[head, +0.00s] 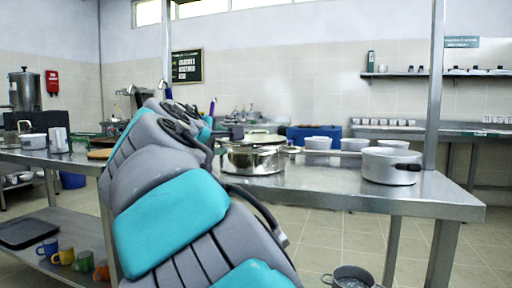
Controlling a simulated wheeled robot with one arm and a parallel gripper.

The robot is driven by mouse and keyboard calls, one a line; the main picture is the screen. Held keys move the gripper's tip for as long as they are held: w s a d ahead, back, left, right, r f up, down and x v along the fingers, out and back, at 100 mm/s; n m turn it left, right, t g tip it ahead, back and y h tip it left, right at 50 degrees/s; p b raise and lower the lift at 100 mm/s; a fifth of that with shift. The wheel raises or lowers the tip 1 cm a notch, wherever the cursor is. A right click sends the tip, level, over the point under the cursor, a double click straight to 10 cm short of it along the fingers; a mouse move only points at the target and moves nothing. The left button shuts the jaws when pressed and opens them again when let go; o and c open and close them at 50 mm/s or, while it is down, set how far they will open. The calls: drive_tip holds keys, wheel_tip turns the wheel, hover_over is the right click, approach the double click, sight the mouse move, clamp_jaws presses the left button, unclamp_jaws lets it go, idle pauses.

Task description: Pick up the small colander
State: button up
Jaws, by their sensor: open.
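I cannot surely pick out the small colander; no holes show in any vessel at this size. A light grey round vessel (389,168) with a dark grip at its right stands near the right end of the steel table (330,192). A dark grey two-handled vessel (350,279) sits low at the bottom edge, partly cut off. My grey and teal arm fills the left middle and runs away from me over the left part of the table. I cannot make out my gripper; the arm links hide that area.
A shiny pot (253,158) stands on the table just right of my arm. White bowls (318,143) and a blue bin (314,133) are farther back. Coloured mugs (64,257) and a dark tray (28,233) lie on a lower shelf at left. The floor right of the table shows clear.

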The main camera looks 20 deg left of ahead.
sight(227, 142)
drive_tip(key=shift+w+d+f, duration=0.1)
drive_tip(key=shift+w+f, duration=0.1)
drive_tip(key=shift+w, duration=0.65)
drive_tip(key=shift+w+f, duration=0.25)
drive_tip(key=shift+w, duration=0.65)
drive_tip(key=shift+w+d+f, duration=0.1)
drive_tip(key=shift+w+f, duration=0.1)
drive_tip(key=shift+w, duration=0.65)
clamp_jaws()
drive_tip(key=shift+r, duration=0.1)
